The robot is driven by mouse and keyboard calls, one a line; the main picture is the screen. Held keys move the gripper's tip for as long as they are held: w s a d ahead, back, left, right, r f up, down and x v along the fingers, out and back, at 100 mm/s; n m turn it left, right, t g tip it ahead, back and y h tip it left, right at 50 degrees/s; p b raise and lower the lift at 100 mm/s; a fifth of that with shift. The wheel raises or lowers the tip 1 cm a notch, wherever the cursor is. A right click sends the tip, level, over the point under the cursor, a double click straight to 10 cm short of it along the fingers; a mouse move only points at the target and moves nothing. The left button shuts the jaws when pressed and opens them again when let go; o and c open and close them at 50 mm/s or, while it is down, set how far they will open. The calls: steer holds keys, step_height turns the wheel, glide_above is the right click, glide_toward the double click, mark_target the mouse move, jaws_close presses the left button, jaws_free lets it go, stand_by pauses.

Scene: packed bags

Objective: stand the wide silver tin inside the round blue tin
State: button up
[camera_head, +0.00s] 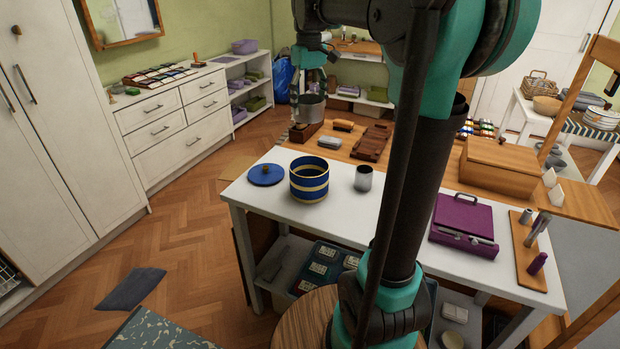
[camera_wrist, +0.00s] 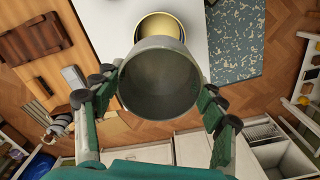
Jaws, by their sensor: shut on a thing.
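The wide silver tin (camera_head: 312,110) is held up in my gripper (camera_head: 309,98) in the head view, above and behind the white table's far left part. In the wrist view the silver tin (camera_wrist: 158,82) shows its open mouth and empty inside, between the two fingers of my gripper (camera_wrist: 158,95). The round blue tin (camera_head: 309,184), with gold bands, stands open on the white table, nearer the head camera than the held tin. In the wrist view, the blue tin's gold inside (camera_wrist: 168,24) shows beyond the silver tin, which partly hides it.
The blue lid (camera_head: 266,175) lies left of the blue tin. A smaller silver tin (camera_head: 363,179) stands to its right. Wooden trays (camera_head: 372,143) and a grey block (camera_head: 330,142) lie behind. A purple case (camera_head: 463,222) is farther right. The white table (camera_head: 335,222) is clear in front.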

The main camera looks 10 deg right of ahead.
mark_target(336, 235)
step_height(336, 235, down, 20)
steer(key=shift+w+r, duration=0.1)
stand_by(0.5)
steer(key=shift+f, duration=0.6)
steer(key=o, duration=1.2)
steer(key=shift+o, duration=0.2)
step_height(336, 235, up, 13)
steer(key=s+d+f+m+t, duration=0.1)
steer(key=s+f, duration=0.6)
steer(key=s+d+f+m+t, duration=0.1)
steer(key=s+f+m, duration=0.1)
steer(key=s+f, duration=0.5)
steer(key=s+d+f+m+t, duration=0.2)
steer(key=s+f, duration=0.5)
steer(key=s, duration=0.1)
